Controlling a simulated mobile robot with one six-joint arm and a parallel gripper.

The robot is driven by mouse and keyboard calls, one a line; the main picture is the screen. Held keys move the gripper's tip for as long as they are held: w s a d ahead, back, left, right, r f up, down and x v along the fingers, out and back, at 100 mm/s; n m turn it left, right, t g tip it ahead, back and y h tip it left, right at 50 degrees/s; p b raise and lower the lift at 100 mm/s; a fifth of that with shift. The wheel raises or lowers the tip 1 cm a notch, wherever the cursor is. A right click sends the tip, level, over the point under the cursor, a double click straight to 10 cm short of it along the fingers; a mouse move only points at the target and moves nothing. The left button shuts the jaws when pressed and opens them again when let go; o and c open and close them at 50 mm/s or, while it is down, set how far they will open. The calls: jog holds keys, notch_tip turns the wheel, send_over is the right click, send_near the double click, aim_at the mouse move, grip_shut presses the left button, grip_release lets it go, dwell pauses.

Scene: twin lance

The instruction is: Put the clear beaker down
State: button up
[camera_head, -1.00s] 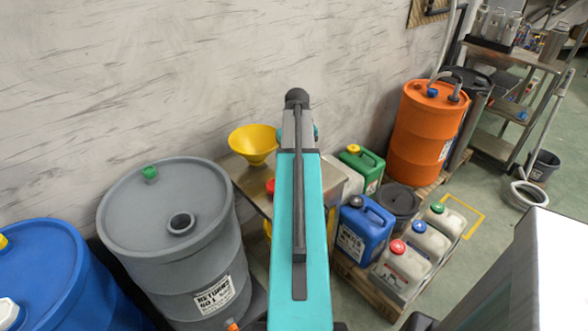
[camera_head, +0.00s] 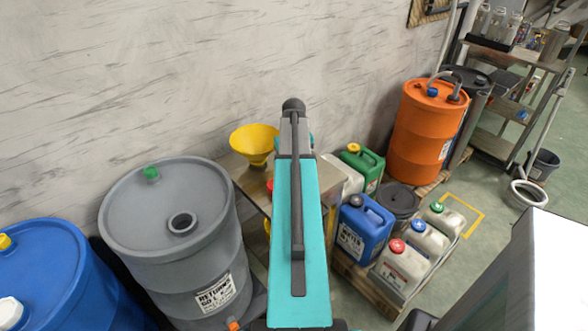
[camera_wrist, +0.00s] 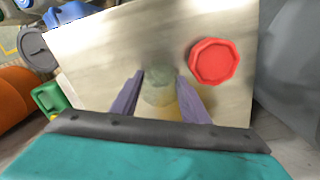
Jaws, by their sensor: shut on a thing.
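The clear beaker (camera_wrist: 158,92) shows faintly in the wrist view between the two purple fingers of my gripper (camera_wrist: 160,80), which is shut on it. It is seen from above over a bare steel table top (camera_wrist: 105,60); I cannot tell whether its base touches the surface. A red octagonal object (camera_wrist: 214,62) stands on the table just right of the beaker, apart from it. In the head view my arm hides the gripper and beaker; part of the steel table (camera_head: 244,182) shows beside the arm.
A yellow funnel (camera_head: 254,143) is at the table's back left. A grey drum (camera_head: 165,225) stands left of the table. A blue jerrycan (camera_head: 362,228), a green jerrycan (camera_head: 362,168) and an orange drum (camera_head: 425,125) stand right. Bare steel lies left of the beaker in the wrist view.

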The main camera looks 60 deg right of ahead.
jog(key=shift+f, duration=0.15)
jog(key=o, duration=1)
jog(key=shift+r+b, duration=0.7)
jog(key=shift+r, duration=5.45)
